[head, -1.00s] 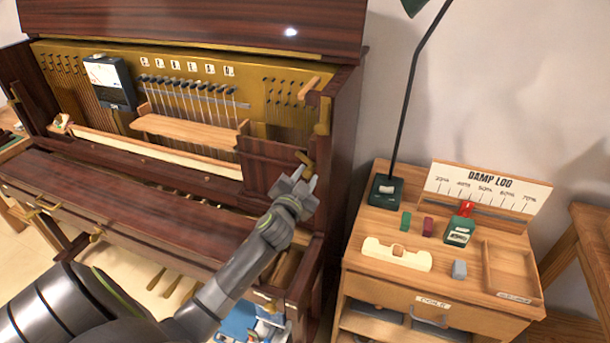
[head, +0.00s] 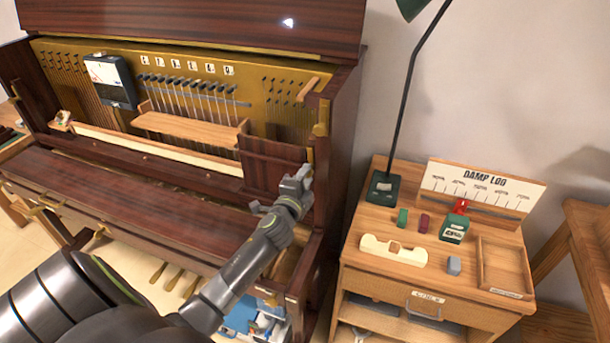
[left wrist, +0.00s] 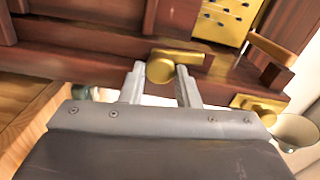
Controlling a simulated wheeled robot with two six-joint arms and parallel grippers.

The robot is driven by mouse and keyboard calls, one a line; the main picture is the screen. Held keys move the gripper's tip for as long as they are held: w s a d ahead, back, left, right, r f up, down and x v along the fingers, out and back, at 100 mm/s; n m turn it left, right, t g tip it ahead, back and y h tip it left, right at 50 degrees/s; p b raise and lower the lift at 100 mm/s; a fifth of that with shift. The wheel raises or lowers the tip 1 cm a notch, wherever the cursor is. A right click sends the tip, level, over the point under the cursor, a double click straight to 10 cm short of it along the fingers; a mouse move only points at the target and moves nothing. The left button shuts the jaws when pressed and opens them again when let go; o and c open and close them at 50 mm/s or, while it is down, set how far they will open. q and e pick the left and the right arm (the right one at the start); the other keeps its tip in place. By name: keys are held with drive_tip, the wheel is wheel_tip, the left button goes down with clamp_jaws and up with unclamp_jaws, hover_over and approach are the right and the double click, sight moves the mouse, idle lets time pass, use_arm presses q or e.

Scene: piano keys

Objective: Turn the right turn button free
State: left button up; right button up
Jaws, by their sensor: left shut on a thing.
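The right turn button is a small gold bar with a rounded end at the right end of the dark wooden piano front; a sliver of it (head: 310,157) shows just above my gripper in the head view. My left gripper (head: 298,181) is at this button. In the left wrist view the button (left wrist: 172,62) sits between the two fingers of my left gripper (left wrist: 160,80), which are shut on it. Part of the button is hidden by the fingers in the head view. My right gripper is not in view.
Another gold fitting (left wrist: 254,104) is at the right in the left wrist view. The piano's right side post (head: 340,130) stands close beside my gripper. A wooden cabinet (head: 365,275) with small blocks and a lamp (head: 385,188) stands at the right. The space before the cabinet is partly open.

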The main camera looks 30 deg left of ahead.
use_arm(q)
drive_tip(key=shift+m, duration=0.6)
drive_tip(key=shift+f, duration=0.1)
drive_tip(key=o, duration=1)
drive_tip(key=shift+c, duration=0.2)
drive_tip(key=shift+s, duration=0.1)
drive_tip(key=b+v, duration=0.1)
drive_tip(key=v, duration=1.6)
drive_tip(key=shift+s+a, duration=0.1)
drive_tip(key=shift+s, duration=0.05)
